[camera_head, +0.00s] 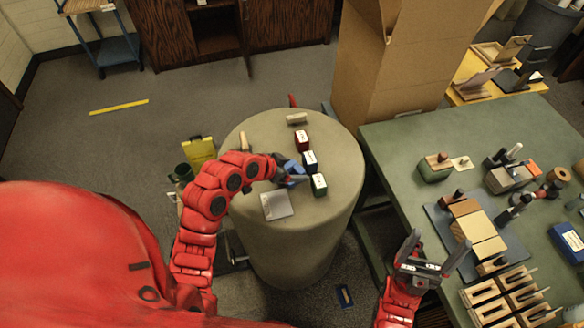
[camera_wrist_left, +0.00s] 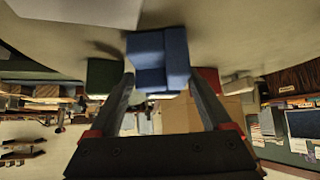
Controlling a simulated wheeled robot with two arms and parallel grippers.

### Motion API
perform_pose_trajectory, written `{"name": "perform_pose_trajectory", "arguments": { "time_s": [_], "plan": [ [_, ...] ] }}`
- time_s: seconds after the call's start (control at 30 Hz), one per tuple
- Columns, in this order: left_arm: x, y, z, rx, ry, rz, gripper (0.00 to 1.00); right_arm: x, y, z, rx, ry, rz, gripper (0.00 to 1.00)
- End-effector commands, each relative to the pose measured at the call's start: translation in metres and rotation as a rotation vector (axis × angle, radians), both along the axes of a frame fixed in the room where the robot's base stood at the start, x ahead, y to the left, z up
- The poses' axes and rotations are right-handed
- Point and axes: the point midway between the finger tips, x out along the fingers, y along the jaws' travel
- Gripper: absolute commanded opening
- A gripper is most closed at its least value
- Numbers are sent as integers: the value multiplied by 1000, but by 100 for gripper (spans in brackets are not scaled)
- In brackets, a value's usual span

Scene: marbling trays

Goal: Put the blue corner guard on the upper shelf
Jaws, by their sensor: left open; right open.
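The blue corner guard (camera_head: 294,168) stands on the round grey-green table (camera_head: 300,240), partly hidden by my left gripper (camera_head: 284,175). In the left wrist view the blue corner guard (camera_wrist_left: 160,52) shows as a stepped blue block. My left gripper (camera_wrist_left: 160,85) is open there, with the guard at the gap between its fingertips; contact cannot be told. A wheeled blue cart (camera_head: 117,50) with a wooden top stands far left; I cannot tell which surface is the upper shelf.
A red box (camera_head: 302,140), a dark blue box (camera_head: 310,160) and a green box (camera_head: 319,184) stand close to the guard. A grey plate (camera_head: 276,205) lies nearer me. A tall cardboard box (camera_head: 385,75) stands behind; the green workbench (camera_head: 400,150) is crowded.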

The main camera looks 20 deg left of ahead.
Motion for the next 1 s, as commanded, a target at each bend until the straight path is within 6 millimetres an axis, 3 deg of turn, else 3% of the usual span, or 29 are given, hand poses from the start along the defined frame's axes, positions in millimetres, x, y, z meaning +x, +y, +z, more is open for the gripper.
{"name": "perform_pose_trajectory", "arguments": {
  "time_s": [0.27, 0.63, 1.0],
  "plan": [
    [2, -1, -4, 1, 1, 1, 82, 0, 0, 1, 0, 0, 0, 86],
    [2, -1, -4, 0, 0, 1, 21, 0, 0, 1, 0, 0, 0, 86],
    [3, -1, 4, -1, -2, 1, 20, 0, 0, -3, 0, 0, 0, 86]
  ]
}}
